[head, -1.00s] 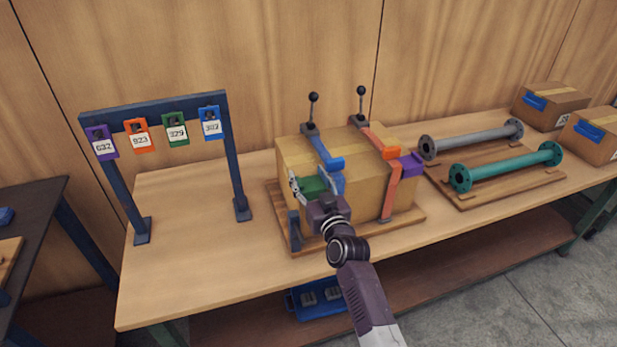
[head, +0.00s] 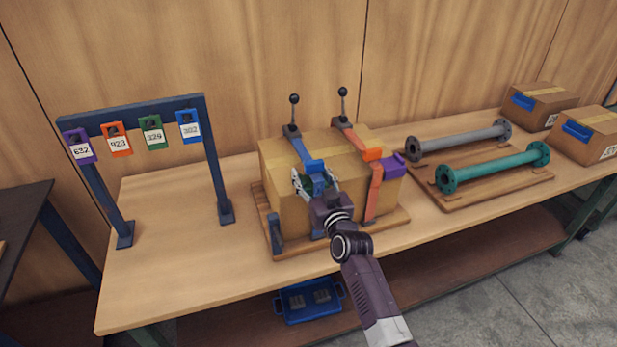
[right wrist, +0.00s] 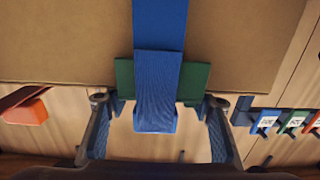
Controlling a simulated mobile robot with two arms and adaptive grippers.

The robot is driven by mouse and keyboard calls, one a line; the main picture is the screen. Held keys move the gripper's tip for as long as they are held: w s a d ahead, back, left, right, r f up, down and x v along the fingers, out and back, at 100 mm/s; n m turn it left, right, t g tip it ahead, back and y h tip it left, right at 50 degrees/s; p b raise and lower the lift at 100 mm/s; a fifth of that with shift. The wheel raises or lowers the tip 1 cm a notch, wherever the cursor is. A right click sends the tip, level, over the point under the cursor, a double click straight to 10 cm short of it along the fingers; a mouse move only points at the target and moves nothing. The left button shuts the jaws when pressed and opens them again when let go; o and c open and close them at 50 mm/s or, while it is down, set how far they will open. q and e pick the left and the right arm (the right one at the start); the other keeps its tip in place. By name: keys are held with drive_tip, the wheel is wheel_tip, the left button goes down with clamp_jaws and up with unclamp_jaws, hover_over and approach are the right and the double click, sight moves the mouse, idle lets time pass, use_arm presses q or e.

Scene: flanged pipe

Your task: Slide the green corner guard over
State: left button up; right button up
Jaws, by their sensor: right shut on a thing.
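The green corner guard (right wrist: 195,80) sits at the front top edge of the cardboard box (head: 287,166). In the right wrist view the blue strap (right wrist: 159,22) lies across its middle, so green shows on both sides. My right gripper (head: 318,188) is shut on the guard, with a finger near each end. In the head view the gripper and strap hide most of the guard. My left gripper is not in view.
An orange strap (head: 374,195) with a purple guard (head: 393,166) runs down the box to the right. A tag rack (head: 215,160) stands left. Grey (head: 460,140) and teal pipes (head: 495,167) lie right. Bare table separates rack and box.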

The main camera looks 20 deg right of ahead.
drive_tip(key=shift+d, duration=0.35)
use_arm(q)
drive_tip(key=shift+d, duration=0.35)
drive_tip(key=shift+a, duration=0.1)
use_arm(e)
drive_tip(key=shift+a, duration=0.1)
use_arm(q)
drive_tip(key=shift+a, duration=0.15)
use_arm(e)
drive_tip(key=o, duration=1.2)
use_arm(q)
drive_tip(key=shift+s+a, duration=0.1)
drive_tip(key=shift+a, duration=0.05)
use_arm(e)
drive_tip(key=shift+s, duration=0.1)
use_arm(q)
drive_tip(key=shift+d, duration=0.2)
use_arm(e)
drive_tip(key=s, duration=1.1)
drive_tip(key=shift+s+d, duration=0.2)
drive_tip(key=shift+s, duration=0.2)
